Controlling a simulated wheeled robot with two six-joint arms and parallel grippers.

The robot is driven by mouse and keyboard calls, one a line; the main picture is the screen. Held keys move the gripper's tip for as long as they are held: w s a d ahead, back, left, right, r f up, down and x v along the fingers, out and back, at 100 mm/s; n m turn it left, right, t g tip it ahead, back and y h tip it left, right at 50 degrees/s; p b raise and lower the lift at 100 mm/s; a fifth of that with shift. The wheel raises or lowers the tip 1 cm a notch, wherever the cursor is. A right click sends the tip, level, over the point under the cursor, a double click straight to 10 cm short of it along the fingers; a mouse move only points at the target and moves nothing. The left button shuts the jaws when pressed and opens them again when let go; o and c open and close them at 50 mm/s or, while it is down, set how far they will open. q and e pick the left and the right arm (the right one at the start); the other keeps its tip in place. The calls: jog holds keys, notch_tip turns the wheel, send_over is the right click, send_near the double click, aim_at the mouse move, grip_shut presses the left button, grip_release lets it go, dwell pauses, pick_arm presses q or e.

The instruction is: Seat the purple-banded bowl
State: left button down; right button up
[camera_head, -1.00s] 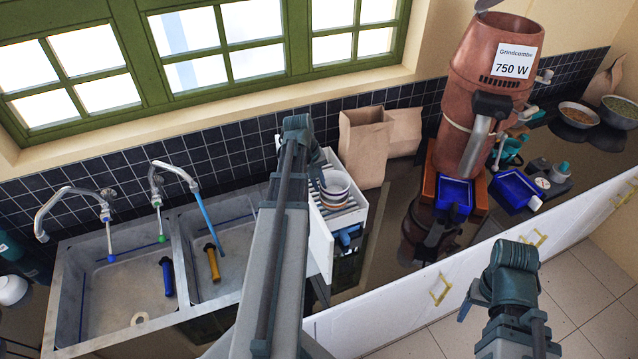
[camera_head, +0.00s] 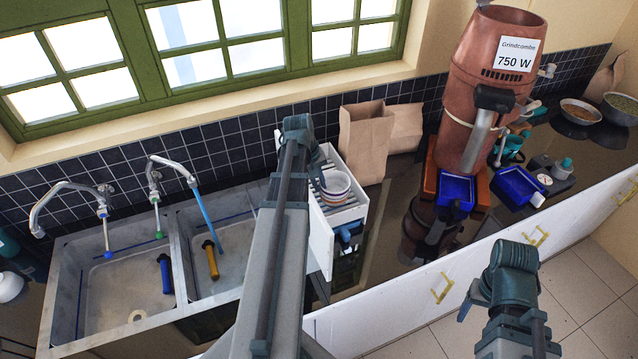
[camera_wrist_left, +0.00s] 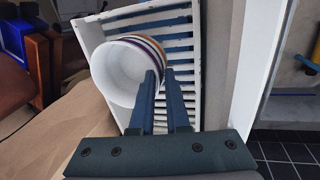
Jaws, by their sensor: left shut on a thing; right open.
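A white bowl (camera_wrist_left: 118,76) with coloured bands near its rim, one orange-brown and one purple, is in the left wrist view. The bands look stacked, and I cannot tell whether several bowls are nested. The bowl also shows in the head view (camera_head: 337,186), over the slatted white rack (camera_head: 352,214). My left gripper (camera_wrist_left: 162,76) is shut on the bowl's wall at its right side. In the head view my left arm partly hides the gripper and the bowl. I cannot tell whether the bowl touches the slats. My right gripper (camera_head: 470,297) is open and empty, low at the right.
Two sink basins (camera_head: 118,292) with taps lie left of the rack. Paper bags (camera_head: 366,140) stand behind it. A copper grinder (camera_head: 492,85) and blue bins (camera_head: 455,189) stand to the right. The dark counter between rack and grinder is mostly clear.

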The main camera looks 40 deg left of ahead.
pick_arm(q)
jog(key=shift+w+p+v, duration=0.2)
jog(key=shift+p+v, duration=0.8)
jog(key=shift+p, duration=0.05)
jog(key=shift+r, duration=0.1)
jog(key=c, duration=0.5)
grip_release()
jog(key=shift+d, duration=0.1)
jog(key=w+d+p+v, duration=0.1)
jog(key=p+v, duration=0.6)
jog(key=p, duration=0.1)
jog(key=shift+w+r, duration=0.25)
jog(key=shift+r, duration=0.3)
